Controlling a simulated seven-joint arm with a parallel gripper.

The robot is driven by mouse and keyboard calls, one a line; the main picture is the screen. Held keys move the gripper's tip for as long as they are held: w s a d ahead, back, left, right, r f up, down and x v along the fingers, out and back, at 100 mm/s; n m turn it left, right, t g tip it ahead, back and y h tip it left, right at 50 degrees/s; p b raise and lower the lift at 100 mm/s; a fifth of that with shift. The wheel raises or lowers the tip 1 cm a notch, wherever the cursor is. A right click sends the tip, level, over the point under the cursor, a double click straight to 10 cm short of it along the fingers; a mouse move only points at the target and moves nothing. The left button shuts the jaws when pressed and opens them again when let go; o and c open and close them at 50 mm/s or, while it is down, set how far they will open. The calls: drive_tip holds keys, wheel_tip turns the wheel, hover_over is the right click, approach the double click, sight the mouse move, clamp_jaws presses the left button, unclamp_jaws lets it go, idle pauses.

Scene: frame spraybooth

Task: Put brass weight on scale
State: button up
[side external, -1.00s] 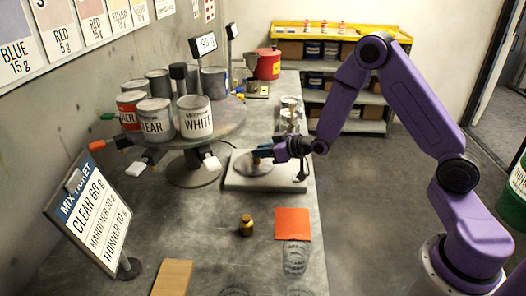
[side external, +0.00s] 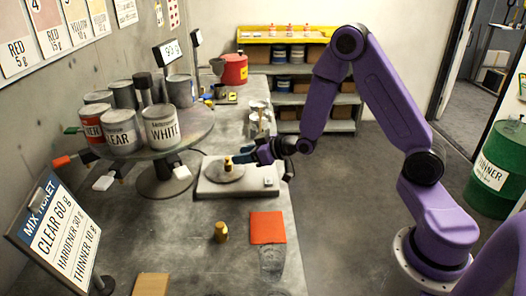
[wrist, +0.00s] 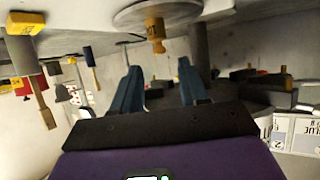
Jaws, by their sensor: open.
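A brass weight (side external: 228,163) stands upright on the round pan (side external: 224,174) of the pale, flat scale (side external: 258,190). My gripper (side external: 252,155) is just to the right of this weight, open and apart from it. In the wrist view, which looks upside down, the brass weight (wrist: 155,34) shows against the pan (wrist: 185,8), beyond my two blue open fingers (wrist: 158,68). A second, larger brass weight (side external: 221,232) stands on the bench nearer the camera.
A round stand with paint cans (side external: 162,125) is left of the scale. An orange square (side external: 267,227) lies on the bench in front. A mix ticket board (side external: 62,235) stands at front left.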

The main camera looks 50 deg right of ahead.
drive_tip(key=v, duration=0.7)
drive_tip(key=s+a+n+g, duration=0.4)
drive_tip(key=s+a+g, duration=0.3)
drive_tip(key=s+a, duration=0.45)
drive_tip(key=s+d+r+n+g+h, duration=0.1)
drive_tip(key=s+d+r+n+g, duration=0.1)
drive_tip(key=s, duration=0.7)
drive_tip(key=s+d+r+n+g+h, duration=0.2)
drive_tip(key=s+r+n+g, duration=0.1)
drive_tip(key=s, duration=0.7)
drive_tip(key=shift+d+h, duration=0.3)
drive_tip(key=shift+d, duration=0.1)
drive_tip(key=shift+r, duration=0.1)
